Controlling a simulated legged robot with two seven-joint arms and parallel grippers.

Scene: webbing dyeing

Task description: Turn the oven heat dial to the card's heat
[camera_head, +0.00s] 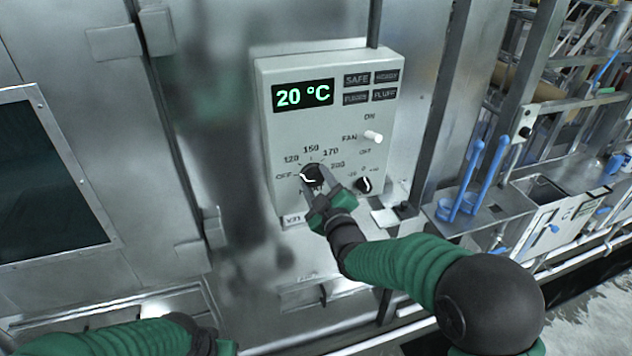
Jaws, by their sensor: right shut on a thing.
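The oven heat dial (311,174) is a black knob low on the pale control box. Its white mark points left, close to OFF. The scale around it reads OFF, 120, 150, 170 and 200. My right gripper (322,181) is shut on this dial, and its fingers cover part of the knob. The display (303,94) reads 20 °C in green. I see no card with a heat on it. My left forearm lies along the bottom left edge, and its gripper fingers are out of the picture.
A white FAN switch (372,136) and a smaller black knob (364,184) sit right of the dial, close to my right gripper. Labelled tiles (370,88) are at the top right of the box. Blue tools (474,178) stand on the metal bench farther right.

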